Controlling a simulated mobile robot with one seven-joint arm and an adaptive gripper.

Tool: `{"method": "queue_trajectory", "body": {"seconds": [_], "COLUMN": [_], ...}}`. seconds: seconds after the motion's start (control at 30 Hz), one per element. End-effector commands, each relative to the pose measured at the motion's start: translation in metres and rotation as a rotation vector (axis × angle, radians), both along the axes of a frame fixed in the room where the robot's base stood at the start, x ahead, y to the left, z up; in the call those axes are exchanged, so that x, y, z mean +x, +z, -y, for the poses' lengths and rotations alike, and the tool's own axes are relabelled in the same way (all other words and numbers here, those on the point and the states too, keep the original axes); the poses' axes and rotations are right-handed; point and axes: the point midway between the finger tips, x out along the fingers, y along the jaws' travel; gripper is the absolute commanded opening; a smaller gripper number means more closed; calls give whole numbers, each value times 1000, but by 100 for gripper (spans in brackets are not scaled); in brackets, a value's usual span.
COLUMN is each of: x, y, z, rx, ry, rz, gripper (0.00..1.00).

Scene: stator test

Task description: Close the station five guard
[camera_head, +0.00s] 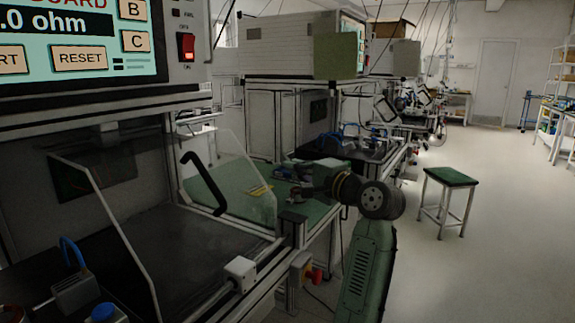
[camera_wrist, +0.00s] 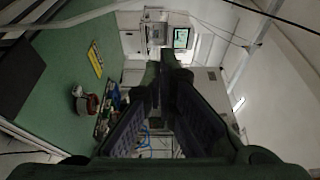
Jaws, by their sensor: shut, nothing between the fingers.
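A clear guard (camera_head: 245,172) with a bent black handle (camera_head: 203,184) stands tilted at the near test station. A second clear pane edge rises on its left side. The guard appears raised, with the dark station bed (camera_head: 165,262) exposed in front; no station number is readable. My gripper (camera_head: 303,193) is beyond and to the right of the guard, over a green mat, apart from the handle and partly hidden against the dark clutter. In the wrist view my gripper (camera_wrist: 166,72) has its fingertips together with nothing between them. The guard handle does not show in the wrist view.
A red knob (camera_head: 315,276) sits at the station's front corner. A green-topped stool (camera_head: 450,177) stands right on open floor.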

Motion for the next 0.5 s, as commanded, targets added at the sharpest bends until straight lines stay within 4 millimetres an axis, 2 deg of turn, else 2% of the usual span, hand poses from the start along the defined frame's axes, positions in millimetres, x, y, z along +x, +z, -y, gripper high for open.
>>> {"method": "queue_trajectory", "body": {"seconds": [0.4,0.5], "x": [66,55], "y": [3,1], "z": [-47,-54], "rx": [0,-3], "ry": [2,0], "rz": [-1,2], "gripper": [0,0]}}
